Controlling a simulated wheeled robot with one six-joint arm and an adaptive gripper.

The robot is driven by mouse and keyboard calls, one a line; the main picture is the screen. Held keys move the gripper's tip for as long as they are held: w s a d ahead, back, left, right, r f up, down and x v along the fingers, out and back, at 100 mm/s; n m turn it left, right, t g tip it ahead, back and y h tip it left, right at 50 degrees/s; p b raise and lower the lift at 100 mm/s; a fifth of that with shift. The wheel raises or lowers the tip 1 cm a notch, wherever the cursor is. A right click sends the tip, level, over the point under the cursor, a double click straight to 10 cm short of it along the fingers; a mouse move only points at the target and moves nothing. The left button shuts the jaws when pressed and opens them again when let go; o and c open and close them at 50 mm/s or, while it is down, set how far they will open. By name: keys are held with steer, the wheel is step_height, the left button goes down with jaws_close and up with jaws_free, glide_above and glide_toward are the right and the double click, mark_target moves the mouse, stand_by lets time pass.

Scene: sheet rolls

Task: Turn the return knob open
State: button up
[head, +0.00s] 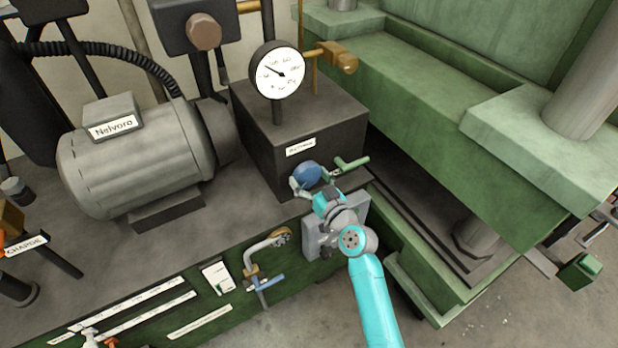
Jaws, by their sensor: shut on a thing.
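The return knob (307,173) is a round blue knob on the front face of a dark block (262,150), just below a small white label (300,147) too small to read surely. My gripper (306,186) is at the knob, with its fingers around the knob's sides, shut on it. My turquoise arm reaches up to it from the lower right. The knob's lower part is partly hidden by the gripper. How far the knob is turned cannot be told from this view.
A green-handled lever (350,163) sticks out close to the right of the knob. A pressure gauge (277,72) stands on the block, with a brass fitting (335,57) behind. A grey motor (135,160) lies left. The green press frame (450,130) rises at right.

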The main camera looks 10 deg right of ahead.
steer(key=shift+f+n, duration=0.15)
steer(key=shift+n, duration=0.95)
steer(key=o, duration=0.9)
steer(key=v, duration=1.2)
